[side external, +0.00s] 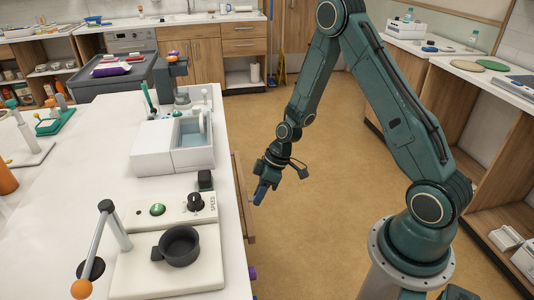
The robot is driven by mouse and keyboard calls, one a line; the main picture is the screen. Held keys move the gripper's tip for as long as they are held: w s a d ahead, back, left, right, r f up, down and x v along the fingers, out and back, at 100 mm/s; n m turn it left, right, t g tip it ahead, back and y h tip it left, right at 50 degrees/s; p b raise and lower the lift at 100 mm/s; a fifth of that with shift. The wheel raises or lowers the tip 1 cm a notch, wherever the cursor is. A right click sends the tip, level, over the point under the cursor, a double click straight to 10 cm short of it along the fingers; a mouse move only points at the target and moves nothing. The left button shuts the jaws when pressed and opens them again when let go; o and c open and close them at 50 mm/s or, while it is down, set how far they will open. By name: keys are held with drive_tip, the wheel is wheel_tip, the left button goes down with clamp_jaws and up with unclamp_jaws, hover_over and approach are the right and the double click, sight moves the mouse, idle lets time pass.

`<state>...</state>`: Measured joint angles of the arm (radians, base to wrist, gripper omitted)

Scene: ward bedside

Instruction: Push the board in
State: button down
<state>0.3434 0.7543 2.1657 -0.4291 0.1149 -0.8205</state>
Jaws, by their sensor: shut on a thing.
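The board (238,178) is a long, narrow strip of brown wood. It shows beyond the right edge of the white worktop (75,215), a little below the top, and sticks out a short way. The part of the board under the worktop is hidden.
A hob unit with a black pan (180,246) and a lever with an orange knob (81,289) stand on the worktop's near part. A white sink unit (173,145) stands behind. The floor (318,215) right of the board is clear.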

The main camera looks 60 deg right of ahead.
drive_tip(key=shift+a, duration=0.1)
drive_tip(key=c, duration=1.2)
unclamp_jaws()
drive_tip(key=shift+r, duration=0.1)
drive_tip(key=v, duration=1.3)
drive_tip(key=shift+d+r, duration=0.25)
